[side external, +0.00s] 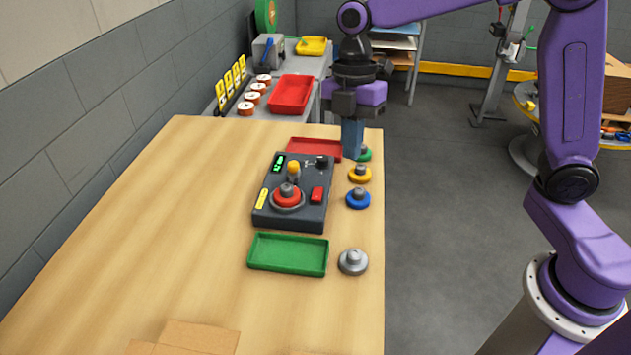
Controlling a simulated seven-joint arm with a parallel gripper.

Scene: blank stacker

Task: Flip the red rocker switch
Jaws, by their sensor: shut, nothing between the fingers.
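Which way the rocker is tipped is too small to tell. My gripper (352,150) points down behind and to the right of the box, apart from the switch. Its fingers are shut with nothing between them, and they partly hide a green knobbed disc (365,154).
A yellow disc (359,174), a blue disc (358,199) and a grey disc (353,262) line the table's right side. A green tray (288,254) lies in front of the box, a red tray (314,149) behind it. The left of the table (150,230) is clear.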

